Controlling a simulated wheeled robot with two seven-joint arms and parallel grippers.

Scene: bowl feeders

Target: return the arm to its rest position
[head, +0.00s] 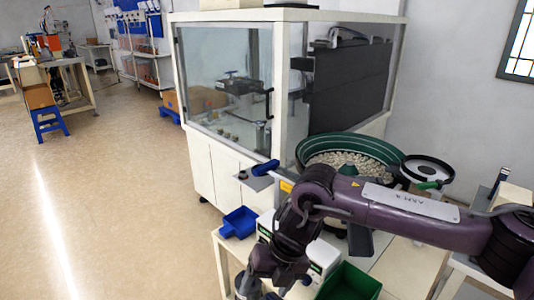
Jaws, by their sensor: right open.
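My right arm, dark purple with a white label plate, comes in from the right edge and bends down at its elbow. Its gripper (258,291) is at the bottom of the head view, low in front of the bench. The fingertips are partly cut off by the lower edge. The gripper is open, and I see nothing held in it. My left gripper is not in view.
A green bowl feeder (385,150) full of small pale parts stands behind my right arm. A blue bin (239,223) and a green bin (349,283) sit near the gripper. A glass-walled cabinet (200,165) stands behind. The floor (110,200) at left is clear.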

